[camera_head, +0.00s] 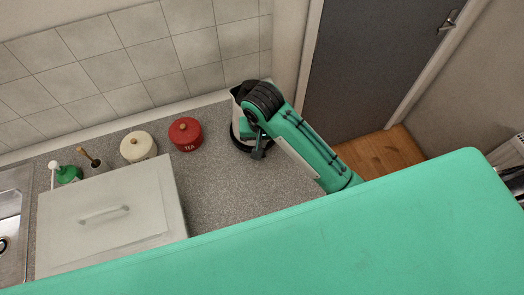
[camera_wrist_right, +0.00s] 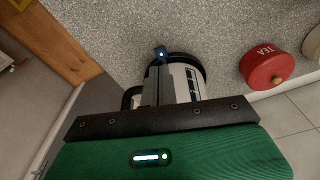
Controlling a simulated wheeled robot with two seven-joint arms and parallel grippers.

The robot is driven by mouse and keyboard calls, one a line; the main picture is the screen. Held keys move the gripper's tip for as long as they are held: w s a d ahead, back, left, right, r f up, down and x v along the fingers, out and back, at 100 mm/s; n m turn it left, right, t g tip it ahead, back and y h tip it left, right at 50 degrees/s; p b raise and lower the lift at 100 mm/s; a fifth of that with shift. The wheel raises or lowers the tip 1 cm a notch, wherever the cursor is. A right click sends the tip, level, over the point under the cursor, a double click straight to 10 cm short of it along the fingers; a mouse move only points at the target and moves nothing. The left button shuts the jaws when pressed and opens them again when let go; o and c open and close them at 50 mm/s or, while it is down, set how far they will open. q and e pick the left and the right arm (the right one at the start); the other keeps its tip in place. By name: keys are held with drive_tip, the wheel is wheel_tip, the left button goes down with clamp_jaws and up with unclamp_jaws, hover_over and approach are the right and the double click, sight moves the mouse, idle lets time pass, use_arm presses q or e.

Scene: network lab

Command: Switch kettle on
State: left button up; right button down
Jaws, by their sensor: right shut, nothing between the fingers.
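The kettle (camera_head: 237,92) is white with black parts and stands on the grey counter at the wall end. In the head view my right arm covers much of it. The right wrist view shows its pale body (camera_wrist_right: 184,84), black base rim and dark handle at the left. My right gripper (camera_head: 258,153) is shut and empty, low beside the kettle on its near side. Its dark fingers (camera_wrist_right: 157,75) overlap the kettle in the wrist view; I cannot tell if they touch. A small bluish-white light (camera_wrist_right: 162,54) shows at the fingertips. My left gripper is out of view.
A red TEA tin (camera_head: 186,134) and a cream tin (camera_head: 138,147) stand left of the kettle. A pale lidded box (camera_head: 110,215) sits near the sink (camera_head: 12,225). The counter (camera_head: 222,190) between box and kettle is clear. Tiled wall behind.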

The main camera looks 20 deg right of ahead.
drive_tip(key=shift+s+d+r, duration=0.1)
drive_tip(key=shift+r, duration=0.5)
drive_tip(key=shift+s+r, duration=0.1)
drive_tip(key=shift+s, duration=0.05)
idle(0.4)
